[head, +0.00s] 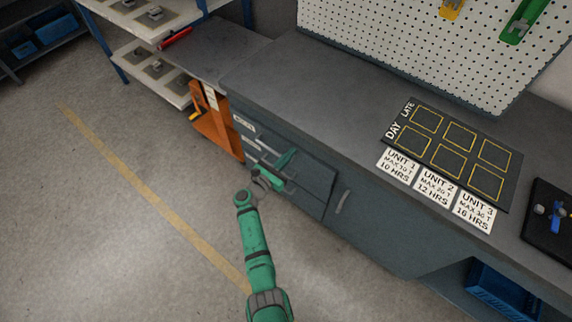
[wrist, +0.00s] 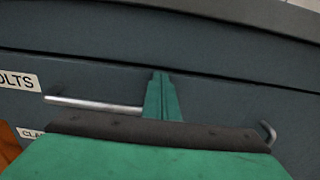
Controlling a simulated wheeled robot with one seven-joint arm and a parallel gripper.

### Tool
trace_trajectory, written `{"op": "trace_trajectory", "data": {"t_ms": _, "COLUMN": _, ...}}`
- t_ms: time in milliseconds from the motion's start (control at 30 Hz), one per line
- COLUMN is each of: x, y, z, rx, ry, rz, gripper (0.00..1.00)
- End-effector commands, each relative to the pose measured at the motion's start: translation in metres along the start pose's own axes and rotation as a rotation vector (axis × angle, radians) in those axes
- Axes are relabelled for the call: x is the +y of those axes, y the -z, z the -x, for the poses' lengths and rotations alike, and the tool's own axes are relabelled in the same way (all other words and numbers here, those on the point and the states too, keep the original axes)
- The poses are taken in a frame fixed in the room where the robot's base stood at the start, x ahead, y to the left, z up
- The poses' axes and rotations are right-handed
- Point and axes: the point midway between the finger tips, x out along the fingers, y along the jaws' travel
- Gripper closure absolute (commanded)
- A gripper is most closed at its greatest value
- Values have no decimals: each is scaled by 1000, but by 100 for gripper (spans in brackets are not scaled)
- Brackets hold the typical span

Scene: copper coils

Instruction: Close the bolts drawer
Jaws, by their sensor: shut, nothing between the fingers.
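The bolts drawer (wrist: 70,77) has a dark blue-grey front below the worktop edge in the wrist view. Its white label (wrist: 18,80) is cut off at the left and reads "OLTS". Its silver bar handle (wrist: 95,104) runs across the front, partly hidden behind my gripper. My gripper (wrist: 162,78) is green with its fingers shut and empty, in front of the drawer face at the handle. I cannot tell whether it touches. In the head view my gripper (head: 290,156) is at the drawer unit. Whether the drawer is flush or slightly out is unclear.
A lower drawer label (wrist: 32,132) starts "CLA". An orange stand (head: 215,125) is left of the drawers. A cupboard handle (head: 342,202) is to the right. The worktop (head: 310,85) is above, with a planning board (head: 455,150). The floor in front is clear.

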Motion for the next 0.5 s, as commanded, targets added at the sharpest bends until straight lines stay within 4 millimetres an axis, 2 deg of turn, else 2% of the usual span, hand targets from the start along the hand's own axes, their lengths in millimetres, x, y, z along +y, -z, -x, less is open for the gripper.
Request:
{"op": "trace_trajectory", "data": {"t_ms": 200, "x": 1, "y": 0, "z": -20, "rx": 1, "ry": -1, "rz": 0, "gripper": 100}}
{"op": "trace_trajectory", "data": {"t_ms": 500, "x": 0, "y": -1, "z": -28, "rx": 1, "ry": 0, "rz": -3, "gripper": 100}}
